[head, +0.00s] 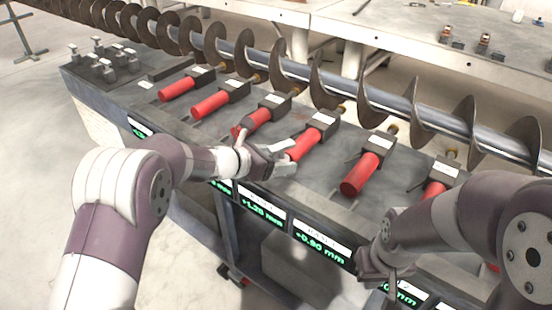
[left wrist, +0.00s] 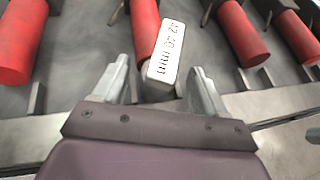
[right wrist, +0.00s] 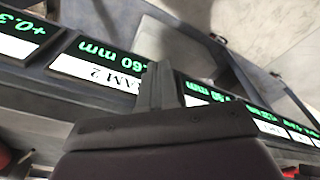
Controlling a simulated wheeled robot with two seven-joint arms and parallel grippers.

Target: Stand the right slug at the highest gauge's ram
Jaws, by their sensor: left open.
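A small pale block slug (left wrist: 167,52) with a label seeming to read 2.40 mm is between my left gripper's fingers in the left wrist view. It is close to the front end of a red ram (left wrist: 145,22); contact is unclear. My left gripper (left wrist: 158,85) is open around the slug. In the head view the left gripper (head: 280,158) is at the front end of a middle red ram (head: 305,143), hiding the slug. My right gripper (head: 385,280) is shut and empty by the bench's front edge; its fingers show in the right wrist view (right wrist: 157,85).
Several red rams lie in a row on the grey bench. Green gauge displays (head: 262,208) line its front face, one reading +1.25 mm and another (head: 318,250) +0.90 mm. A rack of metal slugs (head: 105,65) stands far left. A long auger (head: 340,88) runs behind.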

